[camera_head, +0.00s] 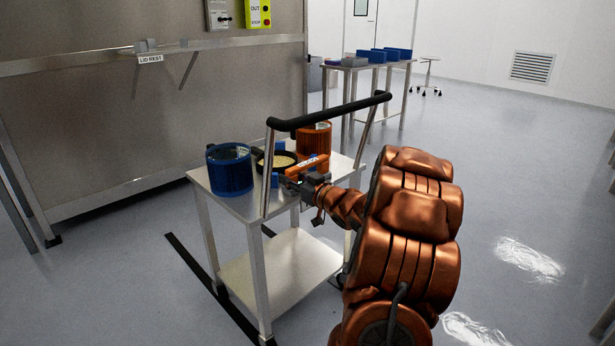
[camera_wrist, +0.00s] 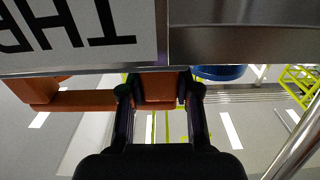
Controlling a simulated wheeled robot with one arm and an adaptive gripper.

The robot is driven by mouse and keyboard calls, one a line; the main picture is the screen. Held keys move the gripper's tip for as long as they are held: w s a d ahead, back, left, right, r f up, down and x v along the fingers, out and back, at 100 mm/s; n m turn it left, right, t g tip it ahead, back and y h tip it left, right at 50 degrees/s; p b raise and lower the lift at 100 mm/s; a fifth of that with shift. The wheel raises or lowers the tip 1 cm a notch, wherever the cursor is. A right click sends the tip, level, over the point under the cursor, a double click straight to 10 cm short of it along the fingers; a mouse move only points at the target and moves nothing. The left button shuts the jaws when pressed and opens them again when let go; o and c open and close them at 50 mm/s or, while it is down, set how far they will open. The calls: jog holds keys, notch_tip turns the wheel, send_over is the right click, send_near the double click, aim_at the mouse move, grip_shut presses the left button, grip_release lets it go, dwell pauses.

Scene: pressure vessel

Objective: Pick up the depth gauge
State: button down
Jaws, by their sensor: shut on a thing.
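The depth gauge looks to be the orange bar-shaped piece (camera_head: 305,165) with a small pale label, at the right side of the steel cart. My gripper (camera_head: 298,185) is at it, beside the cart's upright handle. In the wrist view an orange block (camera_wrist: 158,88) sits between the two dark fingers of my gripper (camera_wrist: 158,95), and an orange bar runs from it to the left. The fingers are shut on this orange piece. Whether it touches the cart top cannot be told.
On the cart top (camera_head: 247,206) stand a blue cylinder (camera_head: 230,172), a dark round dish (camera_head: 279,159) with pale contents and an orange cylinder (camera_head: 314,138). A black handlebar (camera_head: 330,114) rises over the cart. Open floor lies to the right.

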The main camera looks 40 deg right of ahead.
notch_tip(320, 180, up, 10)
jog(key=p, duration=0.4)
jog(key=shift+s+r, duration=0.1)
